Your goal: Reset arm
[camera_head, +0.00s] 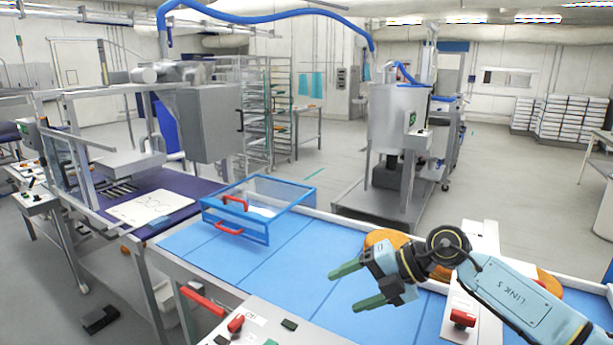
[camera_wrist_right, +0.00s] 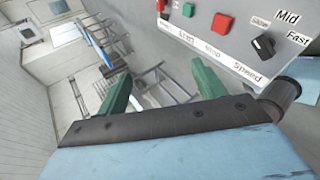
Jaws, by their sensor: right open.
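My right gripper (camera_head: 357,285) is open and empty, with its two green fingers spread apart. It hangs above the blue conveyor surface (camera_head: 300,265) and comes in from the lower right. In the right wrist view its green fingers (camera_wrist_right: 160,90) also stand apart with nothing between them. My left gripper is not in either view.
A blue-framed clear guard (camera_head: 262,228) with red handles stands on the conveyor at left of the gripper. Round orange-brown items (camera_head: 385,238) lie behind my right arm. A control panel (camera_wrist_right: 230,30) with buttons and a speed knob is close in the wrist view.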

